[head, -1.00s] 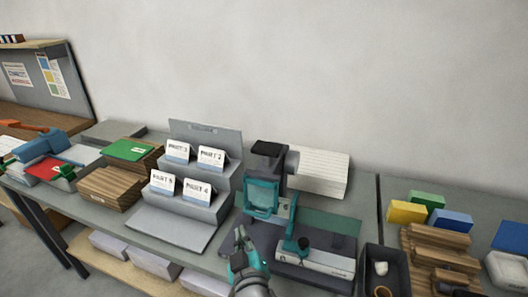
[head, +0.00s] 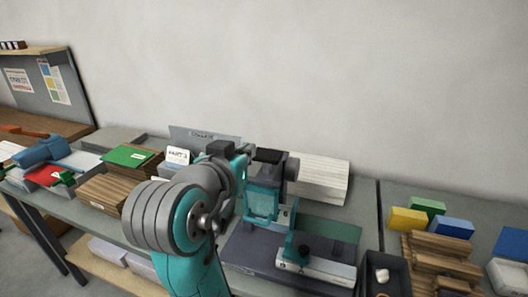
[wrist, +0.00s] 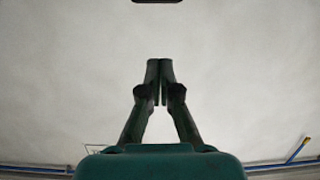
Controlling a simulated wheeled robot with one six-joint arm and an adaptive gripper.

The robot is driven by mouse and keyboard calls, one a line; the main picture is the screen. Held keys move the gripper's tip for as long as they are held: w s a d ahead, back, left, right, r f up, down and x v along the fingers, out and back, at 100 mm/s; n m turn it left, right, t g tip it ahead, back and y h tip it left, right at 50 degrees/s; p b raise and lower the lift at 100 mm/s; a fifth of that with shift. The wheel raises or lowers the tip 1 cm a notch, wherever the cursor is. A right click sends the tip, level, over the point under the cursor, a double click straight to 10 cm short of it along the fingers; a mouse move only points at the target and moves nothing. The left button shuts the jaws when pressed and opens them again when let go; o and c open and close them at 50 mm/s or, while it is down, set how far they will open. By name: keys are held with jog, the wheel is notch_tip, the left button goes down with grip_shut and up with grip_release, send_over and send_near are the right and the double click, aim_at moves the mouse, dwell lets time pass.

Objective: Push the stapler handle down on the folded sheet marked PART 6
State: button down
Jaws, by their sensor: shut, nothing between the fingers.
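My gripper (wrist: 160,64) is shut with its fingertips together and nothing between them. In the head view my raised arm hides where the fingers end. A teal, dark and grey bench device (head: 263,203) stands just right of my arm, with a dark block at its top. A pale, long body with a dark knob (head: 303,252) lies in front of it on a dark base; I cannot tell for sure which part is the stapler handle. No sheet marked PART 6 can be read.
One folded card (head: 178,156) shows on the grey stand; my arm hides the rest. A white paper stack (head: 322,178) stands behind the device. A dark tray (head: 387,272) and wooden blocks (head: 437,262) are at the right. The wall above is clear.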

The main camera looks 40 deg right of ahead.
jog(key=shift+s+a+r+m+g, duration=0.1)
jog(key=shift+s+r+m+g, duration=0.25)
jog(key=shift+r, duration=0.3)
jog(key=shift+w, duration=0.1)
send_over(265, 158)
notch_tip(265, 158, down, 3)
jog(key=shift+r, duration=0.15)
jog(key=f, duration=0.3)
jog(key=shift+a, duration=0.2)
jog(key=shift+f, duration=0.4)
jog(key=shift+f, duration=0.1)
